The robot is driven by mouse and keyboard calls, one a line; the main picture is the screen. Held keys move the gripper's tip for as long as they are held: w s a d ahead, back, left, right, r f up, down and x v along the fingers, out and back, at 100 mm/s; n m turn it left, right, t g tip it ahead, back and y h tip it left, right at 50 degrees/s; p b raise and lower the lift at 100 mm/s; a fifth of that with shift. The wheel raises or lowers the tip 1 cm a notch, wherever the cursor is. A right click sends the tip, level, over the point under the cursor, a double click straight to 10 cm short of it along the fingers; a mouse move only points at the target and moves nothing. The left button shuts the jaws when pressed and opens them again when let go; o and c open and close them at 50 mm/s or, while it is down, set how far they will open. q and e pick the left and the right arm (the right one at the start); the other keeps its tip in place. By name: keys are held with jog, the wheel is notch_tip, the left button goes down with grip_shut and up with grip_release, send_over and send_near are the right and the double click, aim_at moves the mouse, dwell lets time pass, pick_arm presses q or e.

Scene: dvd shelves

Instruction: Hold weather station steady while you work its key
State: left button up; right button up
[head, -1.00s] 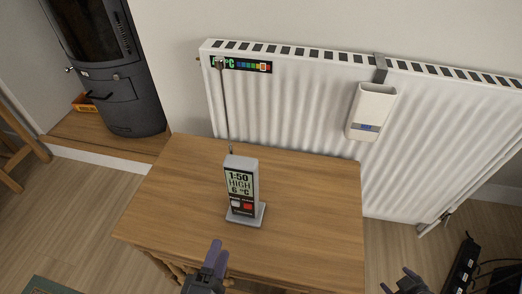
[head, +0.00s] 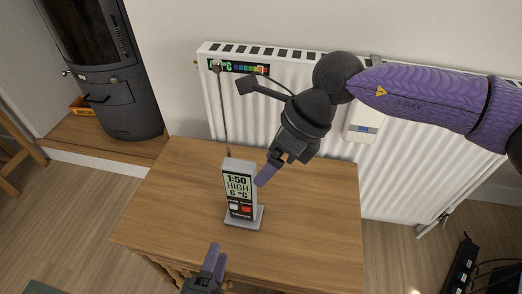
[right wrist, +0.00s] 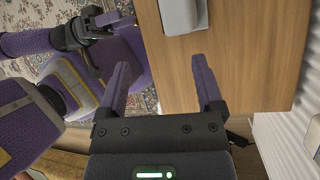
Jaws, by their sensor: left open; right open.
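The weather station (head: 240,193) stands upright on the wooden table, a slim grey unit on a flat base with a display reading 1:50 HIGH 6 °C. A white key (head: 234,207) and a red key (head: 246,208) sit under the display. My right gripper (head: 268,174) is over the table, close to the right of the station's upper part; whether it touches is unclear. In the right wrist view its fingers (right wrist: 162,76) are apart and empty, with part of the station (right wrist: 183,14) beyond them. My left gripper (head: 212,258) is open, low at the table's front edge, apart from the station.
The wooden table (head: 310,220) is otherwise clear. Behind it is a white radiator (head: 290,110) with a colour temperature strip (head: 225,66) and a hanging white box (head: 362,130), partly covered by my right arm. A dark stove (head: 110,75) stands at the left.

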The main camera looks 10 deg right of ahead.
aim_at(246, 176)
jog(key=shift+w+a+f+n+t+h, duration=0.3)
jog(key=shift+w+a+n+t+h, duration=0.4)
jog(key=shift+w+n, duration=0.25)
jog(key=x, duration=0.7)
jog(key=shift+w+a, duration=0.1)
jog(key=shift+a, duration=0.1)
grip_shut()
pick_arm(q)
grip_shut()
dwell(0.8)
